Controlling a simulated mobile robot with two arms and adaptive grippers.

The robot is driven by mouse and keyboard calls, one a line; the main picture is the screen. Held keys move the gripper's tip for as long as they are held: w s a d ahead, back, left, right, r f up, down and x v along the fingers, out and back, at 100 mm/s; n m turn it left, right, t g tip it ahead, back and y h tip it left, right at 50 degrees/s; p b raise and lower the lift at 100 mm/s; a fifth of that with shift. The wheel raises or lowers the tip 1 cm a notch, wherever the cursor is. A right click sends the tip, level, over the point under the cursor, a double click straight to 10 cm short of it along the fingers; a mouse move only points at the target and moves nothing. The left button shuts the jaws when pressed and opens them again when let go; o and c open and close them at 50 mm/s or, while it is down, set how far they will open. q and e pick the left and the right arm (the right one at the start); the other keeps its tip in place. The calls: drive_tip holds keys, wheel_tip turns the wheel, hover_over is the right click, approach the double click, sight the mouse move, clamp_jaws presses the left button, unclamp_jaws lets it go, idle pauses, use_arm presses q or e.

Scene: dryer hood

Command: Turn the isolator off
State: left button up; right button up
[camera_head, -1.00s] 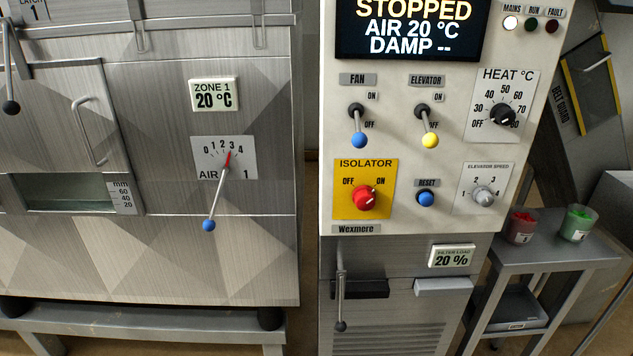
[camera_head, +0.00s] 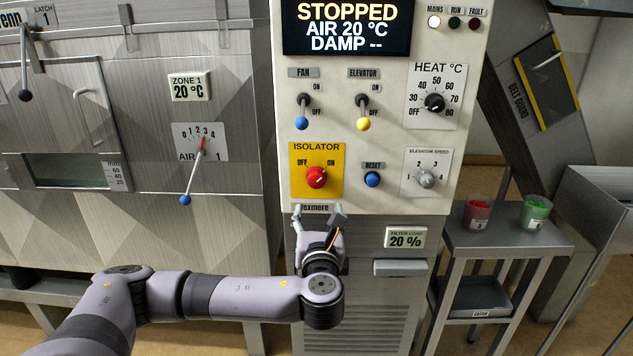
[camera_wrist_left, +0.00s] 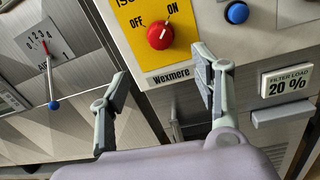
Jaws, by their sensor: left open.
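The isolator (camera_head: 317,178) is a red rotary knob on a yellow plate marked OFF at left and ON at right. Its pale pointer mark is turned toward ON. It also shows at the top of the left wrist view (camera_wrist_left: 160,36). My left gripper (camera_head: 318,213) is open and empty, just below the yellow plate, over the Wexmere label. In the left wrist view my left gripper (camera_wrist_left: 160,92) has its two fingers spread wide, with the knob beyond and above the gap between them. The knob is not touched. My right gripper is in neither view.
A blue reset button (camera_head: 372,180) and the elevator speed dial (camera_head: 426,180) sit right of the isolator. Fan (camera_head: 302,122) and elevator (camera_head: 363,123) levers hang above it. The air lever (camera_head: 186,199) is at left. A side table (camera_head: 500,243) holds two tubs.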

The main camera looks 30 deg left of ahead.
use_arm(q)
approach(317, 182)
drive_tip(key=p+x, duration=0.1)
drive_tip(key=x, duration=0.8)
drive_tip(key=shift+w+a, duration=0.4)
drive_tip(key=shift+w, duration=0.15)
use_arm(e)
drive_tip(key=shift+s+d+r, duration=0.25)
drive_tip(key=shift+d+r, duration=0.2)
use_arm(q)
drive_tip(key=shift+c, duration=0.6)
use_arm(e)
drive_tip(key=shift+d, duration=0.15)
use_arm(q)
drive_tip(key=c, duration=1.1)
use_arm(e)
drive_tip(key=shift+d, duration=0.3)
